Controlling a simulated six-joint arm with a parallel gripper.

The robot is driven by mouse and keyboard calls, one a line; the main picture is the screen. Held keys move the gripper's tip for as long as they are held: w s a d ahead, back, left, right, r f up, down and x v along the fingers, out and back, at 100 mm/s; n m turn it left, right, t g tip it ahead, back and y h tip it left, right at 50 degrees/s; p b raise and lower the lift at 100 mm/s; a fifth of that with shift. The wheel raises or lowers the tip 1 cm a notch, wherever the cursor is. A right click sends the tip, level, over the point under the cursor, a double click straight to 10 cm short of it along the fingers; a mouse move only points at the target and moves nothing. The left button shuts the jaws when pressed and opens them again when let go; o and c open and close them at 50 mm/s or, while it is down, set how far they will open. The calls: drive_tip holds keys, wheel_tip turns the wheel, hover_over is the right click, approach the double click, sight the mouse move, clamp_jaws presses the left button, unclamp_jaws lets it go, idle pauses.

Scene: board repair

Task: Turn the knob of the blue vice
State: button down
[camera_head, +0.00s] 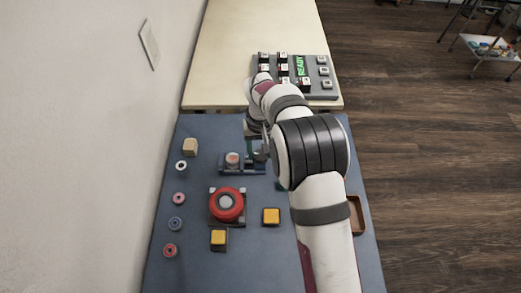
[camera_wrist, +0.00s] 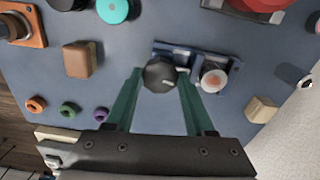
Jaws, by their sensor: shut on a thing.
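The blue vice (camera_wrist: 203,57) lies on the blue-grey mat, with its dark knob (camera_wrist: 160,76) at its left in the wrist view.
A wooden block (camera_head: 190,147) and several rings (camera_head: 178,198) line the left. A keypad panel reading READY (camera_head: 322,90) stands behind. A brown block (camera_wrist: 81,60) shows in the wrist view.

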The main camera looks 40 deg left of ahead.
sight(260, 154)
drive_tip(key=m, duration=1)
drive_tip(key=shift+m, duration=2.2)
drive_tip(key=shift+c, duration=1.3)
unclamp_jaws()
wheel_tip(260, 154, up, 16)
